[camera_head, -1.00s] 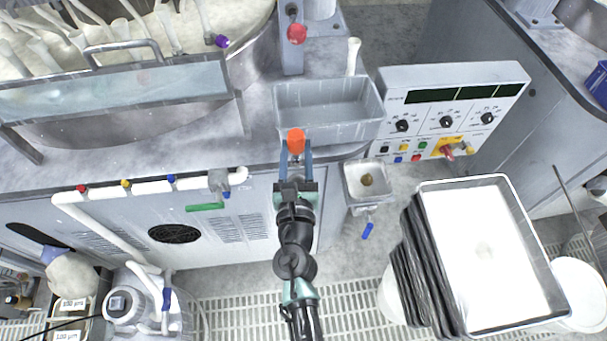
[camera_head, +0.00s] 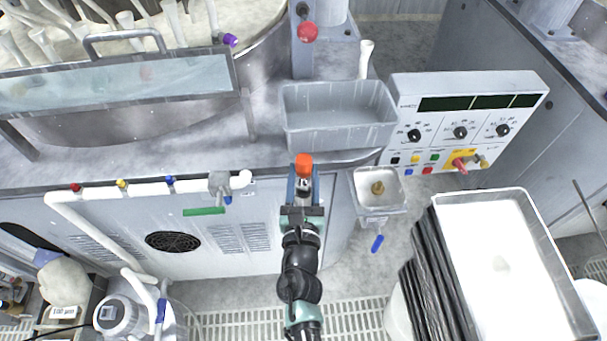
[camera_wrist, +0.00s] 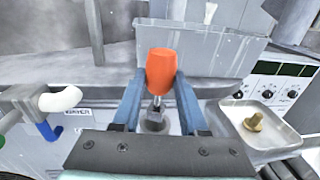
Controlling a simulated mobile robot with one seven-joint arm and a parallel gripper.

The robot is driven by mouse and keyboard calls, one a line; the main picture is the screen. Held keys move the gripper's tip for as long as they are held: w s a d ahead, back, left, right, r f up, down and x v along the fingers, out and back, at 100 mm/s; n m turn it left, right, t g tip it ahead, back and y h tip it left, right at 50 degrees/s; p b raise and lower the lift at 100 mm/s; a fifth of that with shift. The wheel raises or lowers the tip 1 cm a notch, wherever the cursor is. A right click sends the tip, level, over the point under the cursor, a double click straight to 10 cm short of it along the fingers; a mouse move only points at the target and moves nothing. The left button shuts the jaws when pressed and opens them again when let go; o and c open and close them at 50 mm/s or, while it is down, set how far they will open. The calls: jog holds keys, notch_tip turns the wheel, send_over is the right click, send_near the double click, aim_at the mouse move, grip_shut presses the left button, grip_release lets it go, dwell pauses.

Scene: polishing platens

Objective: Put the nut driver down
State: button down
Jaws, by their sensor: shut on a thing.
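The nut driver shows an orange handle (camera_head: 304,164) in the head view. In the wrist view the orange handle (camera_wrist: 161,71) stands up between the blue fingers, with a metal shank below it. My gripper (camera_head: 302,183) is shut on the nut driver, and its fingers also show in the wrist view (camera_wrist: 158,92). The driver is just in front of the bench edge, near the grey bin (camera_head: 338,118). The shank's lower end is not clear in the head view.
The grey bin looks empty. A small tray (camera_head: 366,203) holding a brass piece (camera_head: 377,188) hangs right of my gripper. A control panel (camera_head: 460,125) stands at the right. Bare bench (camera_head: 265,150) lies left of the bin. Stacked trays (camera_head: 440,265) stand lower right.

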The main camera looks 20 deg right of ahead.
jog(key=shift+f+b, duration=0.5)
jog(key=shift+f, duration=0.05)
jog(key=shift+c, duration=2.2)
grip_release()
jog(key=shift+r+p, duration=0.6)
jog(key=shift+p, duration=0.05)
jog(key=shift+s+a+r, duration=0.1)
jog(key=shift+s+r, duration=0.05)
jog(key=shift+s, duration=0.05)
jog(key=v, duration=1.1)
jog(key=shift+s+a+b, duration=0.15)
jog(key=shift+s+b, duration=0.15)
jog(key=shift+b, duration=0.15)
